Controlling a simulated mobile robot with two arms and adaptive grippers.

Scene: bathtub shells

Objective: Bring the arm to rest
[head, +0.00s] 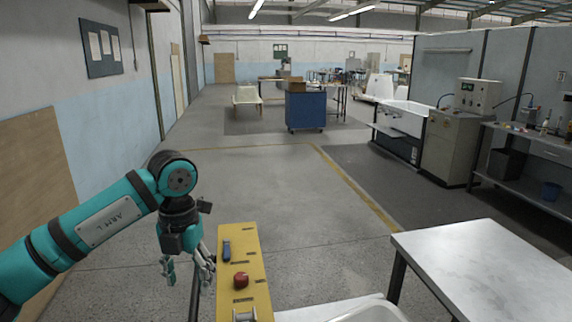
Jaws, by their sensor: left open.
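My left arm, teal and black, comes in from the left and bends down at the wrist. My left gripper (188,278) points downward with its fingers apart and nothing visible between them. It hangs just left of a yellow board (237,262), close to its left edge. My right gripper is not in view.
A white rounded shell (370,312) shows at the bottom edge. A pale-topped table (490,265) stands at the right. A blue cabinet (305,108) and a grey machine (455,140) stand farther off. The floor ahead is clear.

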